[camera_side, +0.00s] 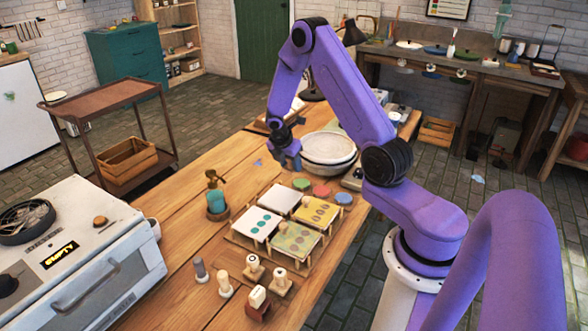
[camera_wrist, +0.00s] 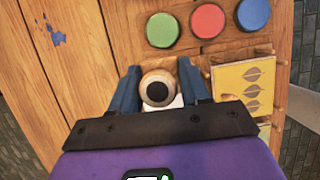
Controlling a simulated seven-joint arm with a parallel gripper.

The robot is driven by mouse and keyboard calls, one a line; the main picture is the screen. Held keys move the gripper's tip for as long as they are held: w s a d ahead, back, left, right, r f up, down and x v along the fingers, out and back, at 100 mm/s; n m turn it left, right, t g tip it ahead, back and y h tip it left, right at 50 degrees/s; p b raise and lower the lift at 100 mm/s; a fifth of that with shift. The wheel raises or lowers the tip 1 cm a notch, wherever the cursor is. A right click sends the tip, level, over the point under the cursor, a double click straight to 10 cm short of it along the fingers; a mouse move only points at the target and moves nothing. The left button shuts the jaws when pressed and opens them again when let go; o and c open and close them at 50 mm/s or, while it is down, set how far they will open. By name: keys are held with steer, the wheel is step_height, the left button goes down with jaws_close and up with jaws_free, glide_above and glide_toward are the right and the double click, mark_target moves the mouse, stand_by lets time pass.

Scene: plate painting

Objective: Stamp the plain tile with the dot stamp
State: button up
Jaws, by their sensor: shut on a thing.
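My gripper (camera_side: 288,160) is above the back part of the tile rack in the side view. In the wrist view, my gripper (camera_wrist: 158,91) is shut on a stamp (camera_wrist: 157,88) with a pale round top and a dark dot. Its printing face is hidden. The plain white tile (camera_side: 280,197) lies in the rack, with no marks visible in the side view. A small white patch shows beside the held stamp in the wrist view; I cannot tell if it is the tile. Whether stamp and tile touch is not visible.
Green (camera_side: 301,184), red (camera_side: 321,191) and blue (camera_side: 344,198) pads lie behind the rack. A teal-dotted tile (camera_side: 255,222), a yellow leaf tile (camera_side: 316,210) and a green patterned tile (camera_side: 295,240) are close by. Several stamps, including one (camera_side: 254,267), stand in front.

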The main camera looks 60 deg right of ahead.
steer(key=r, duration=0.1)
glide_above(283, 195)
steer(key=a, duration=0.1)
steer(key=shift+a+f, duration=0.15)
steer(key=shift+f, duration=1.3)
steer(key=shift+a+f, duration=0.1)
steer(key=shift+f, duration=1.3)
steer(key=shift+f, duration=0.6)
step_height(283, 195, up, 7)
stand_by(1.0)
steer(key=shift+d+r, duration=0.1)
steer(key=shift+d, duration=0.05)
